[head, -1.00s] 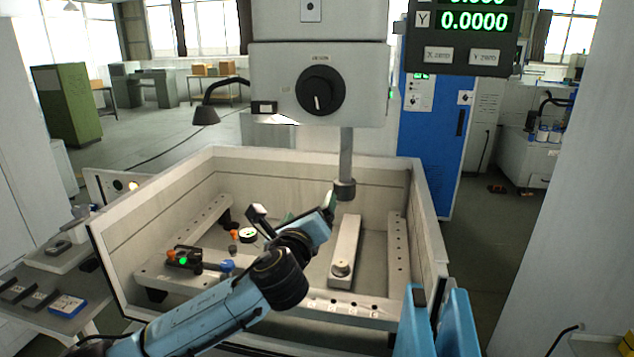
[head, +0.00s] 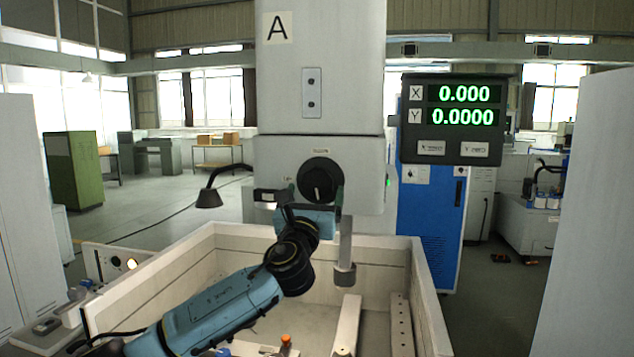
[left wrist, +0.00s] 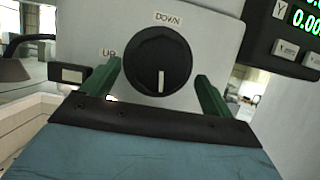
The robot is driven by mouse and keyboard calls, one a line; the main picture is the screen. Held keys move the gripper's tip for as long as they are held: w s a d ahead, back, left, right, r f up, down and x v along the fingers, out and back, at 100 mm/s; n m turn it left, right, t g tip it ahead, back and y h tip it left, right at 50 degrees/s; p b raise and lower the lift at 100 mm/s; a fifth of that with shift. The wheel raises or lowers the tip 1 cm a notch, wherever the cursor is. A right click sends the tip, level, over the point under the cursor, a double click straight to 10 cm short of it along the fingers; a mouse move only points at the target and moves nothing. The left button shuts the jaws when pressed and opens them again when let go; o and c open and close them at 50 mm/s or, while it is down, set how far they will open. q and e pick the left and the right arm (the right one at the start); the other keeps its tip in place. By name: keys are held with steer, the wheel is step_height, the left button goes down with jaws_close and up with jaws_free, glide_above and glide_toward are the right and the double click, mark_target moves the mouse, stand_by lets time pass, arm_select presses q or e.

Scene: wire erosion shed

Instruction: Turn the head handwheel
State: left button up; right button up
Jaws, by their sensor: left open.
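The head handwheel (head: 320,179) is a round black knob on the front of the grey machine head (head: 272,150). It also shows in the left wrist view (left wrist: 157,62), with a white mark pointing down and the labels UP and DOWN around it. My left gripper (head: 315,190) is open in front of the handwheel. In the left wrist view its green fingers (left wrist: 160,88) stand one on each side of the knob's lower part, with gaps visible on both sides. Whether the fingertips reach the knob's depth I cannot tell. My right gripper is not in view.
A readout box (head: 452,120) hangs right of the head. A bent black lamp (head: 210,195) is on the left. A vertical rod (head: 345,250) hangs below the head into the open pale tank (head: 180,265). A blue cabinet (head: 428,225) stands behind.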

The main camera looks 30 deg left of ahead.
mark_target(316, 190)
arm_select(q)
steer(key=shift+x, duration=1.7)
steer(key=c, duration=1)
